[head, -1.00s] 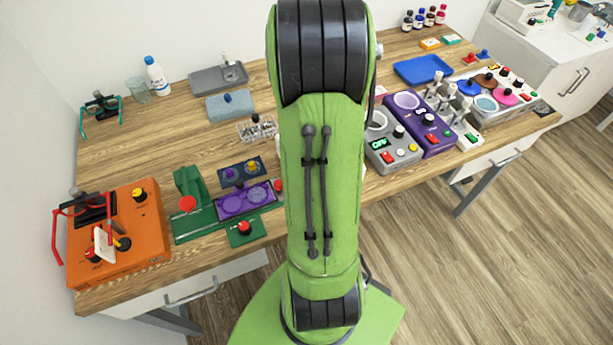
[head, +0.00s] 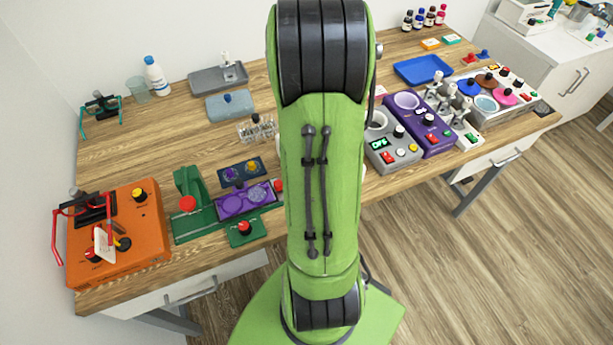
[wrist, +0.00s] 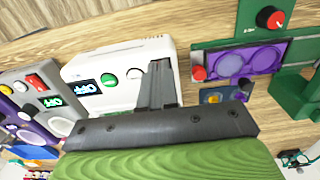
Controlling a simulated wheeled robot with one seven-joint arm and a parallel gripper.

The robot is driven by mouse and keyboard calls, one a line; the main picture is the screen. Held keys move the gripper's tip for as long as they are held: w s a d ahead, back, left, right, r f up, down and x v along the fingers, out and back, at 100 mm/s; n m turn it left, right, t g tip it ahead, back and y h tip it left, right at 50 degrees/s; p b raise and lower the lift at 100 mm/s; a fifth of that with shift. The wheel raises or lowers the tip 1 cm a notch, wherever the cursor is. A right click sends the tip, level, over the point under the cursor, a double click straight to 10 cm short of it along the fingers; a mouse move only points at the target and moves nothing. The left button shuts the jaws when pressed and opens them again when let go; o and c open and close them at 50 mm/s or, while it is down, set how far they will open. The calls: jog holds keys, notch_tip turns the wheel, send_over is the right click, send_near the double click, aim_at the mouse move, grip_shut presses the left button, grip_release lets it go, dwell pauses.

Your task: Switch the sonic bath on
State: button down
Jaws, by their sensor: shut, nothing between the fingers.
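A white box (wrist: 125,62) with a dark display (wrist: 83,88) reading OFF and a round green control (wrist: 108,78) shows in the wrist view. It looks like the sonic bath, though I can read no name on it. My gripper (wrist: 160,72) is shut and empty, with its dark fingers over the box's control side, beside the green control. I cannot tell whether the fingertips touch the box. In the head view my green arm hides my gripper and most of this box.
A grey device (head: 393,150) with its own display and red switch, and a purple device (head: 425,130), stand to the right of my arm. A green stand with a purple tray (head: 243,200) and an orange box (head: 118,240) stand left.

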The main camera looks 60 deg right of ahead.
jog(key=shift+f+b, duration=0.85)
jog(key=shift+f, duration=0.1)
dwell(0.3)
notch_tip(320, 180, up, 7)
jog(key=p, duration=0.5)
jog(key=shift+p, duration=0.4)
